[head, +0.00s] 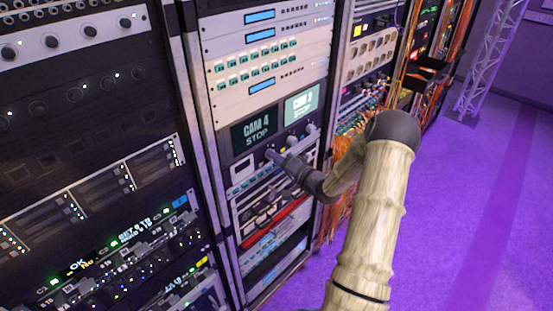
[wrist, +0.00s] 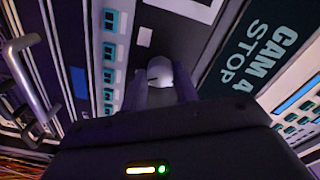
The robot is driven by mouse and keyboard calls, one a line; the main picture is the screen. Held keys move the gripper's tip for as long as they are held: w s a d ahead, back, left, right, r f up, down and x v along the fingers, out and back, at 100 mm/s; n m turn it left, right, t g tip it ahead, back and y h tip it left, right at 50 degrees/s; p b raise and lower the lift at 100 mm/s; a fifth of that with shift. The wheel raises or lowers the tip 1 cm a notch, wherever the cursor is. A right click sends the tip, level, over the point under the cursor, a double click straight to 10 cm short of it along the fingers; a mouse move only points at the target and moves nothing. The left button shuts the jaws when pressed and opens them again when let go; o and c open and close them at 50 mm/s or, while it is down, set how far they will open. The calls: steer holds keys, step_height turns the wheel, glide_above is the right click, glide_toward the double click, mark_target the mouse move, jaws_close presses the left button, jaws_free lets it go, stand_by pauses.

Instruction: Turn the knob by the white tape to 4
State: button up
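A pale round knob (wrist: 160,73) with a short dark mark on it shows in the wrist view, between the two fingers of my gripper (wrist: 160,92). The fingers stand apart on either side of the knob, and the right one overlaps its edge. I cannot tell whether they press on it. In the head view my gripper (head: 275,156) is at the rack panel below the dark CAM 4 STOP screen (head: 251,132) and hides the knob. A small white patch (wrist: 144,36) lies near the knob in the wrist view; I cannot tell if it is the tape. No scale numbers are readable.
A lighter CAM screen (head: 301,105) sits right of the CAM 4 one, with more knobs (head: 311,130) below it. A white-framed square (head: 243,170) is left of my gripper. Metal handles (wrist: 30,75) stick out at the wrist view's left. Purple floor (head: 450,220) is clear at right.

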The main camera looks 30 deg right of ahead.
steer(key=o, duration=0.4)
steer(key=b+v, duration=0.4)
steer(key=v, duration=1.3)
steer(key=shift+s+b, duration=0.2)
steer(key=shift+b, duration=0.2)
